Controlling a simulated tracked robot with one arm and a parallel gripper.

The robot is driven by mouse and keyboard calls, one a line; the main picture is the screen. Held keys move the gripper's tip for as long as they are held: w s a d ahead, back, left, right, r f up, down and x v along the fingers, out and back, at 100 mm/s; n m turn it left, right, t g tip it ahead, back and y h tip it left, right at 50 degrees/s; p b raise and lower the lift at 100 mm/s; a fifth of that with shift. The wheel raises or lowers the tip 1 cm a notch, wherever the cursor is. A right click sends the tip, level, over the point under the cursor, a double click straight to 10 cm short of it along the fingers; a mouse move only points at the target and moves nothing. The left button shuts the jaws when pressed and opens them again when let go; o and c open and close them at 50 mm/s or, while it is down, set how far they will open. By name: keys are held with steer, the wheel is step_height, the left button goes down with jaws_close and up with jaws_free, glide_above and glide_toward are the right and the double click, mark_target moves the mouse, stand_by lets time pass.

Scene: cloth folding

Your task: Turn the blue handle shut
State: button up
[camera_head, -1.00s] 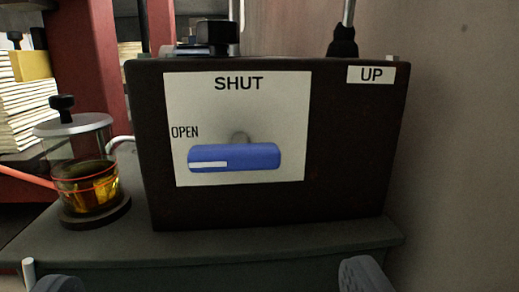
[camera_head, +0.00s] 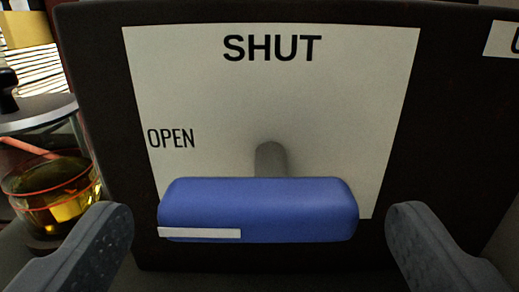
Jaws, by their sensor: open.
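The blue handle (camera_head: 270,205) lies horizontal on a grey shaft (camera_head: 271,159) in front of a white plate (camera_head: 330,120). A white stripe (camera_head: 200,233) marks its left end, on the side of the word OPEN (camera_head: 171,138). The word SHUT (camera_head: 272,48) is at the top of the plate. My gripper (camera_head: 260,225) is open, with one finger left of the handle and one right of it. The handle appears between the fingers, and I see no contact.
The plate is on a dark box (camera_head: 440,110). A glass jar of yellow liquid (camera_head: 55,190) stands close on the left, near my left finger. Part of another white label (camera_head: 503,40) shows at the upper right.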

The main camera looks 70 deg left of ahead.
mark_target(261, 235)
steer(key=shift+x, duration=1.65)
steer(key=c, duration=1)
steer(key=shift+d, duration=0.1)
